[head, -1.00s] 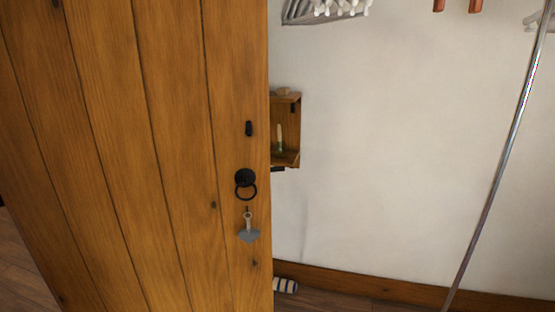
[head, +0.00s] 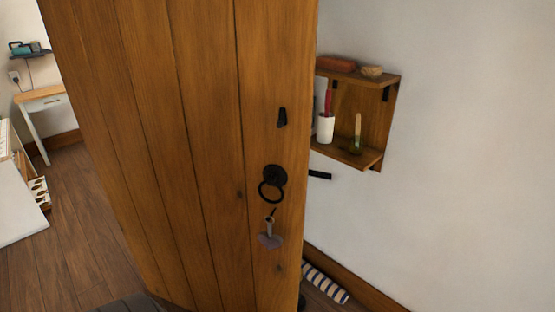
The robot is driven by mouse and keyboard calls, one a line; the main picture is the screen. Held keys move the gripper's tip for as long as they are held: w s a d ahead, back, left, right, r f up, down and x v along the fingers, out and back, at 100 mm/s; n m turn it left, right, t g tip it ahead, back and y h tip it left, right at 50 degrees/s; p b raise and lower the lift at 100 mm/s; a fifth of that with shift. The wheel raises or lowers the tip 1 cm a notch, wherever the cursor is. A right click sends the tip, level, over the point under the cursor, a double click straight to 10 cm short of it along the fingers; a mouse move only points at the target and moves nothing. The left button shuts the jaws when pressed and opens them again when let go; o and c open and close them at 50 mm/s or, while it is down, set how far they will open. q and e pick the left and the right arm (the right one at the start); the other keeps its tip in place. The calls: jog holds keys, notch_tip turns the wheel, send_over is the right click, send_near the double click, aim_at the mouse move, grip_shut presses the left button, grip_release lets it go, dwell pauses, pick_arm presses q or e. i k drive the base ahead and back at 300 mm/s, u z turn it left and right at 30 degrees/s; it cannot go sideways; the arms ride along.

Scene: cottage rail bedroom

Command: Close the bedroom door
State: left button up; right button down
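The bedroom door (head: 195,150) is a tall panel of vertical wooden planks and fills the middle of the head view. It stands open, with its free edge on the right and a gap between that edge and the white wall. A black ring handle (head: 272,185) hangs near the free edge, with a small black latch piece (head: 282,117) above it. A key with a grey heart-shaped tag (head: 270,238) hangs below the ring. Neither gripper is in view.
A wooden wall shelf (head: 392,100) with a white holder and a small bottle is just right of the door edge. A striped roll (head: 326,283) lies on the floor by the wall. Wooden floor (head: 75,235), a white unit (head: 25,205) and a desk (head: 42,100) are at left.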

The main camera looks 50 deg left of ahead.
aim_at(176, 105)
jog(key=u, duration=0.95)
jog(key=i, duration=0.85)
jog(key=u, duration=0.9)
